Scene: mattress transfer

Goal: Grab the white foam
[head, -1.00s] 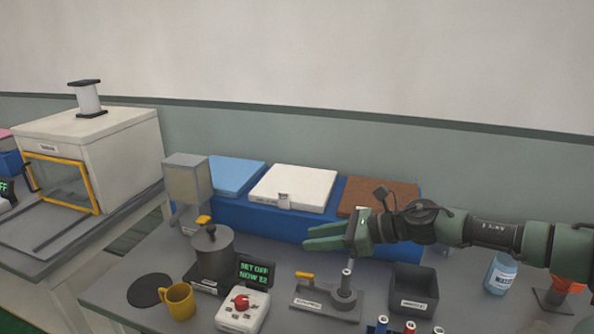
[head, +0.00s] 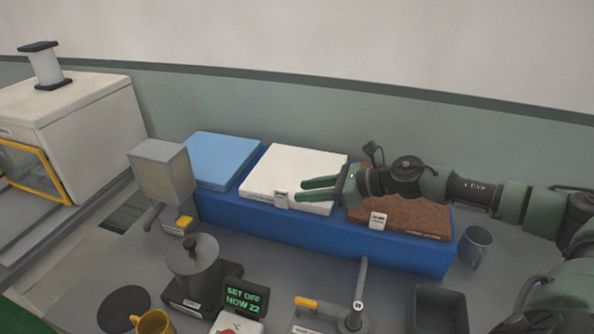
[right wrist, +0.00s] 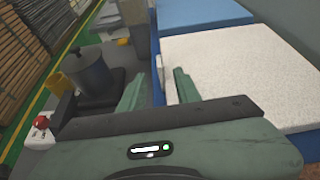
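The white foam (head: 292,168) is a flat square slab lying on a long blue block (head: 330,236), between a blue slab and a brown one. A small label hangs at its front edge. It also shows in the right wrist view (right wrist: 225,62), large and to the right of the fingers. My right gripper (head: 299,190) is over the front right part of the foam in the head view, its fingers pointing left. My left gripper is not in view.
A blue slab (head: 221,158) lies left of the foam and a brown slab (head: 412,215) lies right. A grey box on a stand (head: 161,172), a lidded pot (head: 193,262), a display (head: 241,297) and a grey mug (head: 476,243) stand nearby.

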